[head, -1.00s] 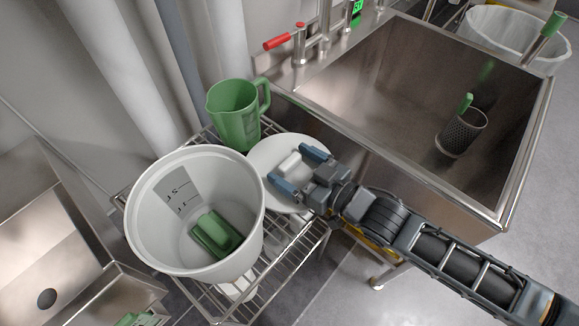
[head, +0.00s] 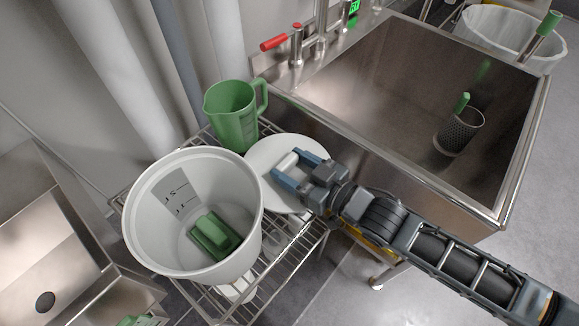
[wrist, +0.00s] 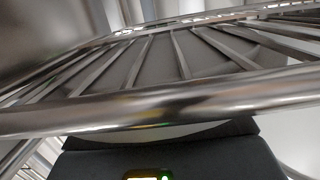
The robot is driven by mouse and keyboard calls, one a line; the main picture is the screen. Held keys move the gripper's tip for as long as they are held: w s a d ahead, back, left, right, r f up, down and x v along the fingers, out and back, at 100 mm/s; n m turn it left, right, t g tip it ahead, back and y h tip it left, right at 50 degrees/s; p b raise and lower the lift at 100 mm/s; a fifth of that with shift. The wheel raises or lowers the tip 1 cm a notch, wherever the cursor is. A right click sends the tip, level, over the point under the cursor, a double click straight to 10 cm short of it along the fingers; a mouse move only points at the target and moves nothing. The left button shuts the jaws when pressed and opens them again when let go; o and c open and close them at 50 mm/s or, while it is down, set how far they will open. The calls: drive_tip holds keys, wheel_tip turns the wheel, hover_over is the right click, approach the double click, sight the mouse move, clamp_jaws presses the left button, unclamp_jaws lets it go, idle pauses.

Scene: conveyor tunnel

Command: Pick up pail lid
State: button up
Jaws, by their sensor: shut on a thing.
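The pail lid (head: 262,157) is a white disc with a raised white block-like handle, on the wire rack between the pail and the sink in the head view. My gripper (head: 289,170) is over the lid with its blue fingers shut on the lid's handle. The white pail (head: 250,232) stands upright and open just left of the lid, with a green object (head: 214,235) inside.
A green measuring jug (head: 231,116) stands behind the lid. The wire rack (head: 283,262) carries these things. The steel sink (head: 400,75) is to the right, holding a dark mesh cup (head: 459,133) with a green handle. A red-handled tap (head: 275,43) is at the back.

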sight(298, 174)
drive_tip(key=r, duration=0.2)
drive_tip(key=d+r, duration=0.1)
drive_tip(key=r, duration=0.1)
drive_tip(key=shift+s+r, duration=0.15)
drive_tip(key=shift+r, duration=0.15)
drive_tip(key=s+d+r, duration=0.4)
drive_tip(key=d+r, duration=0.2)
drive_tip(key=d, duration=0.3)
drive_tip(key=shift+s+d+r, duration=0.2)
drive_tip(key=shift+s+d, duration=0.1)
drive_tip(key=o, duration=0.4)
drive_tip(key=c, duration=0.8)
